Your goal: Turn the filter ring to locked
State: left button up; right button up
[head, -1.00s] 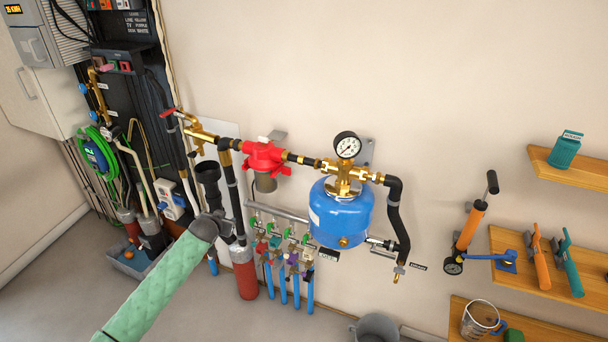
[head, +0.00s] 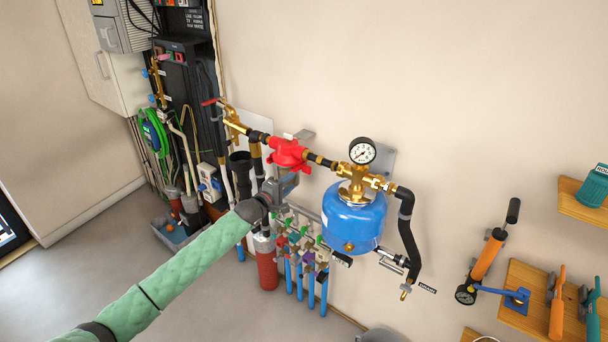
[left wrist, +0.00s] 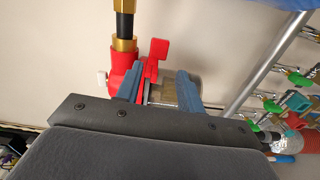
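The red filter (head: 288,151) sits in the pipe run on the wall, left of the blue tank. Its red ring (left wrist: 151,70) has a raised tab in the left wrist view. The grey-brown filter bowl (left wrist: 164,93) shows beside the ring. My left gripper (head: 287,184) is just below the red filter in the head view. In the left wrist view my left gripper (left wrist: 160,86) has its two blue fingers apart, with the bowl between them. One finger overlaps the red ring's edge; I cannot tell whether it touches. My right gripper is not in view.
The blue tank (head: 354,217) with a pressure gauge (head: 362,151) stands close on the right. Several valves with coloured handles (head: 301,243) and a red cylinder (head: 267,270) are below my gripper. Shelves (head: 530,290) are at the far right. The wall above is bare.

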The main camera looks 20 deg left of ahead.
aim_at(306, 171)
pick_arm(q)
jog(key=shift+n, duration=0.3)
jog(key=p+x, duration=0.1)
jog(key=x, duration=0.2)
jog(key=p+x, duration=0.2)
jog(key=x, duration=0.2)
jog(key=shift+s+d+r, duration=0.1)
jog(key=shift+d+r, duration=0.05)
jog(key=shift+d, duration=0.1)
jog(key=shift+w+d, duration=0.1)
jog(key=shift+w, duration=0.4)
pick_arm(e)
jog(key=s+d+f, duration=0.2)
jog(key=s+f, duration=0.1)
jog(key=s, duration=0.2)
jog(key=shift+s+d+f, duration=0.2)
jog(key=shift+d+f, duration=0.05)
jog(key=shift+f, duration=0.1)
pick_arm(q)
jog(key=shift+c, duration=0.5)
grip_shut()
